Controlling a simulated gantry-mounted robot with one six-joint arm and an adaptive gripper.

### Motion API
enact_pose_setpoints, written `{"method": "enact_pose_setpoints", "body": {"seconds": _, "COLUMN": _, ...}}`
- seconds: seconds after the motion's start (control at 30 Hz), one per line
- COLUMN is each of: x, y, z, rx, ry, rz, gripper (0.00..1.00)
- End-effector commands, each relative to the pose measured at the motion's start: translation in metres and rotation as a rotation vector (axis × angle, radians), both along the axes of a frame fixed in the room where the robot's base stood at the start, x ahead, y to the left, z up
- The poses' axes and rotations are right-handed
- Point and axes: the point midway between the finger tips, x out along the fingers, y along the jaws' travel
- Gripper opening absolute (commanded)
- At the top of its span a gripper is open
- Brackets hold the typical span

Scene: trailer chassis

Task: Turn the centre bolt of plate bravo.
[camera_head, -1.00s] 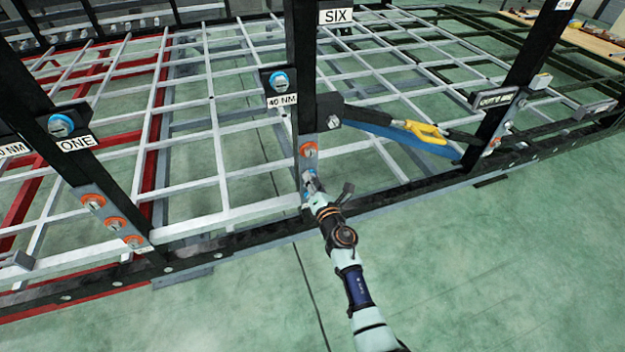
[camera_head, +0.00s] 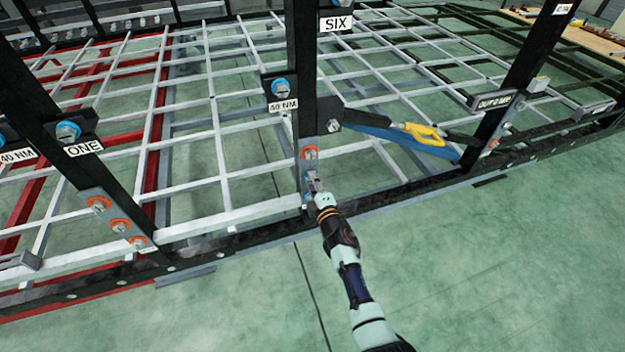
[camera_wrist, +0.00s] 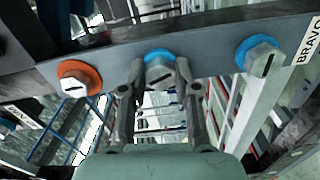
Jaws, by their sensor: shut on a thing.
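Plate bravo (camera_wrist: 215,50) is a grey plate that bears the label BRAVO (camera_wrist: 309,42) at its right end in the wrist view. It carries three bolts in a row. The centre bolt (camera_wrist: 160,72) has a blue washer, and my gripper (camera_wrist: 161,75) is shut on its head, one finger on each side. The right bolt (camera_wrist: 262,56) has a blue washer and the left bolt (camera_wrist: 78,84) an orange one, both with a dark line on the head. In the head view my gripper (camera_head: 314,183) reaches the plate (camera_head: 308,166) on the post under the SIX label; the centre bolt is hidden there.
A yellow-handled tool (camera_head: 425,134) and a blue bar (camera_head: 385,136) lie right of the post. A blue-washered bolt (camera_head: 281,88) marked 40 NM is above. Another post, labelled ONE (camera_head: 83,149), carries a plate with orange-washered bolts. Green floor in front is clear.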

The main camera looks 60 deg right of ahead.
Motion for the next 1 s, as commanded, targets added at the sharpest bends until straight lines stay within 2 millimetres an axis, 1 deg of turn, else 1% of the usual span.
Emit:
{"method": "enact_pose_setpoints", "body": {"seconds": 0.03, "x": 0.0006, "y": -0.0002, "z": 0.0048, "rx": 0.026, "ry": -0.034, "rz": 0.002, "gripper": 0.00}}
{"method": "enact_pose_setpoints", "body": {"seconds": 1.0, "x": 0.0009, "y": -0.0011, "z": 0.0078, "rx": 0.683, "ry": -0.678, "rz": 0.007, "gripper": 0.00}}
